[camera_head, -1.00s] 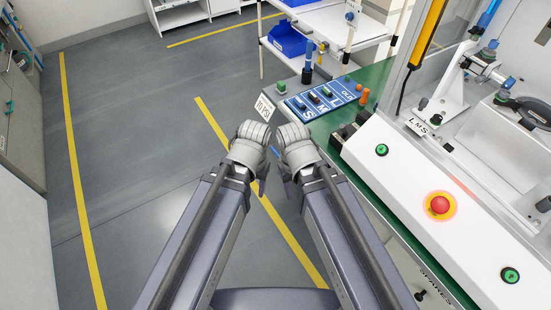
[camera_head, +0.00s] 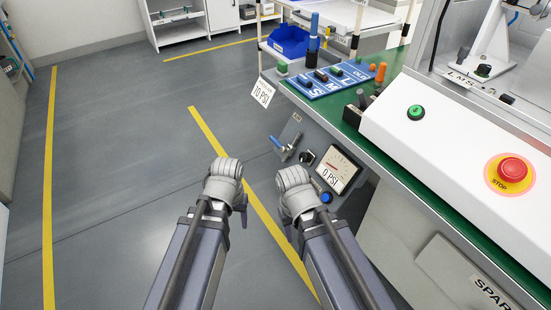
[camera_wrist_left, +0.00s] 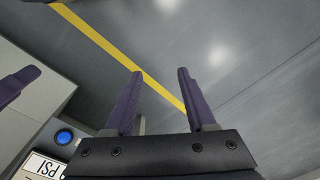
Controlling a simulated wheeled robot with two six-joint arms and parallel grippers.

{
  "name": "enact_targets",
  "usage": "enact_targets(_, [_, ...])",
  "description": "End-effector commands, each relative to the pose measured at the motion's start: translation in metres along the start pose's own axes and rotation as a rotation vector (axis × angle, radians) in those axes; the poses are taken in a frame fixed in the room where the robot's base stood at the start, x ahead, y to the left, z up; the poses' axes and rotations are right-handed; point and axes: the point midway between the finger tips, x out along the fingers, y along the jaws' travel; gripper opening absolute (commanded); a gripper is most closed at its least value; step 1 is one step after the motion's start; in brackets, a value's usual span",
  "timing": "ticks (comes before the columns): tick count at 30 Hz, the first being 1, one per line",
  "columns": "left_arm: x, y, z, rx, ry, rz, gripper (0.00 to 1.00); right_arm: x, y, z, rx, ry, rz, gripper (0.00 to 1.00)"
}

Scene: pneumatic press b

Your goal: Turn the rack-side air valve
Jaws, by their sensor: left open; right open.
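The air valve (camera_head: 285,147) has a blue handle and sits on the grey side panel below the bench edge in the head view. A gauge (camera_head: 338,168) to its lower right reads 0 PSI. A white tag (camera_head: 262,92) above reads 70 PSI. My left gripper (camera_head: 244,208) is left of and below the valve in the picture, apart from it. In the left wrist view its fingers (camera_wrist_left: 160,78) are open and empty over the floor. My right gripper (camera_head: 290,225) is open below the valve; its fingers are partly hidden by its own wrist.
A blue button (camera_head: 327,197) sits below the gauge. The green bench (camera_head: 395,75) carries a blue S-M-L board (camera_head: 325,82) and a white console with a red stop button (camera_head: 513,170). A shelf with a blue bin (camera_head: 290,42) stands behind. Open floor lies left.

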Motion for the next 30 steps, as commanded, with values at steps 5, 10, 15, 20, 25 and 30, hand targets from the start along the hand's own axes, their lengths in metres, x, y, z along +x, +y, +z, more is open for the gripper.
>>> enact_targets(5, [0.078, -0.006, -0.005, -0.032, 0.018, 0.022, 0.56, 0.077, -0.007, -0.004, 0.0, 0.001, 0.0, 0.5])
enact_targets(10, [0.133, -0.008, -0.015, -0.062, 0.046, 0.06, 0.56, 0.132, -0.013, -0.007, 0.0, 0.002, 0.001, 0.5])
enact_targets(15, [0.185, -0.004, -0.034, -0.097, 0.099, 0.134, 0.56, 0.186, -0.018, -0.01, 0.0, 0.003, 0.001, 0.5])
enact_targets(20, [0.224, 0.012, -0.069, -0.141, 0.191, 0.272, 0.56, 0.232, -0.022, -0.013, 0.0, 0.003, 0.001, 0.5])
enact_targets(25, [0.219, 0.048, -0.144, -0.239, 0.379, 0.56, 0.56, 0.262, -0.025, -0.015, 0.0, 0.004, 0.002, 0.5])
enact_targets(30, [0.164, 0.069, -0.219, -0.392, 0.568, 0.874, 0.56, 0.266, -0.026, -0.015, 0.0, 0.004, 0.002, 0.5])
